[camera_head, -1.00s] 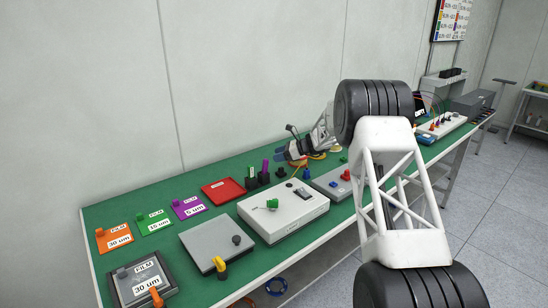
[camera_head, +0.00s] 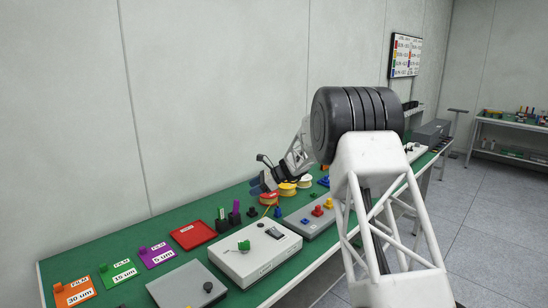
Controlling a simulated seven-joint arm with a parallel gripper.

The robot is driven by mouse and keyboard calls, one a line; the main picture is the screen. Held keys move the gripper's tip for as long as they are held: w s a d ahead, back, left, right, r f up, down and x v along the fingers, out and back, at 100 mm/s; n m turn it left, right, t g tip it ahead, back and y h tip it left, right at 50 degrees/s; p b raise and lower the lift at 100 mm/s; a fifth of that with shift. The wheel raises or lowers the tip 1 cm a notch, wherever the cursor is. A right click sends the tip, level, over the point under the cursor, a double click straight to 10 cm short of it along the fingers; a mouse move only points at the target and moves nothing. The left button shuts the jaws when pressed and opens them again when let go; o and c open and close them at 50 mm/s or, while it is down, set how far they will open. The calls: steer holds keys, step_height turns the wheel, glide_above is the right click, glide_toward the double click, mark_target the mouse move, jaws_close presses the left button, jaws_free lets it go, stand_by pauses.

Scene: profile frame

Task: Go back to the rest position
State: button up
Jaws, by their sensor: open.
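My gripper (camera_head: 260,179) shows left of the large black joint of my arm, above the middle of the green bench top (camera_head: 130,230). Its dark jaws are open, and I see nothing held between them. They point left, toward the wall, and stand apart from the things on the bench as far as I can tell. My white lattice arm link fills the right middle of the view and hides part of the bench behind it.
On the bench are a white box with a green knob (camera_head: 255,250), a grey plate (camera_head: 187,284), a red tray (camera_head: 193,234), orange (camera_head: 74,293), green (camera_head: 118,273) and purple (camera_head: 157,255) film cards, and a grey box with coloured knobs (camera_head: 308,221). Open floor lies right.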

steer(key=s+d+r+n+h, duration=0.25)
steer(key=s+d+r, duration=0.25)
steer(key=s, duration=0.6)
steer(key=s+d+r+n+h, duration=0.2)
steer(key=s+d+r+n, duration=0.3)
steer(key=s, duration=0.6)
steer(key=s+d+r+n+h, duration=0.15)
steer(key=s+d+r, duration=0.35)
steer(key=s, duration=0.6)
steer(key=s+d+f+n+t+h, duration=0.1)
steer(key=s+d, duration=0.3)
steer(key=s, duration=0.8)
steer(key=s+d+f+n+h, duration=0.1)
steer(key=s+d+n+h, duration=0.2)
steer(key=s, duration=0.9)
steer(key=s+d+f+n+t+h, duration=0.1)
steer(key=s+d+n+h, duration=0.1)
steer(key=s, duration=1.1)
steer(key=d+n, duration=0.1)
steer(key=d, duration=0.1)
steer(key=shift+d+f+t, duration=0.2)
steer(key=shift+d+t, duration=0.1)
